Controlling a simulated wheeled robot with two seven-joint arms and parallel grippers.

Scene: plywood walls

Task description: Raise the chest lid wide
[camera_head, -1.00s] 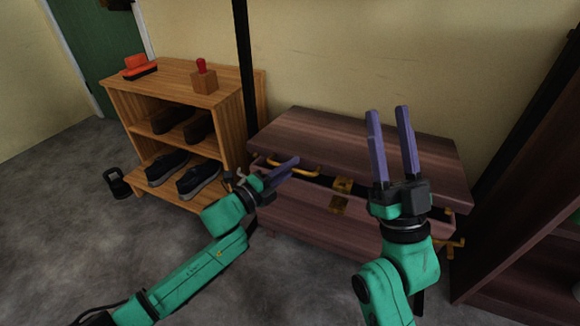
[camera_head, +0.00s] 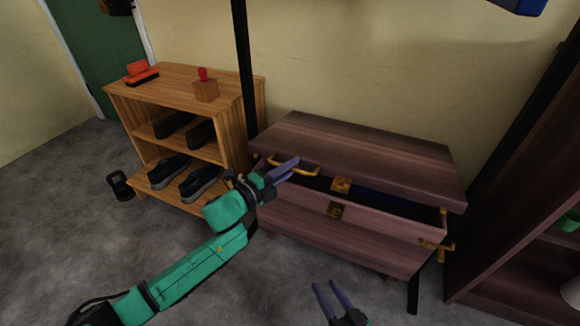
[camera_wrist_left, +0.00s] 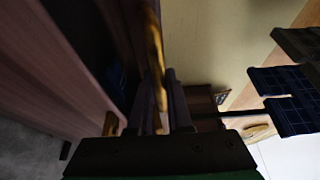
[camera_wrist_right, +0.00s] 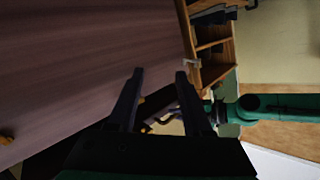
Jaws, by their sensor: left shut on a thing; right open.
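The dark reddish-brown wooden chest (camera_head: 345,240) stands against the wall. Its lid (camera_head: 360,155) is raised a little, with a dark gap along the front and some blue inside. A brass handle (camera_head: 303,171) sits at the left of the lid's front edge. My left gripper (camera_head: 286,168) is shut on this handle, which also shows between its fingers in the left wrist view (camera_wrist_left: 155,60). A brass latch (camera_head: 341,185) hangs at the lid's front middle. My right gripper (camera_head: 333,293) is open and empty, low in front of the chest. Its spread fingers show in the right wrist view (camera_wrist_right: 157,85).
A wooden shoe rack (camera_head: 180,90) with dark shoes stands left of the chest, a black post (camera_head: 243,70) between them. A dark wooden shelf (camera_head: 520,210) stands close at the right. A kettlebell (camera_head: 119,185) is on the floor. Floor in front of the chest is clear.

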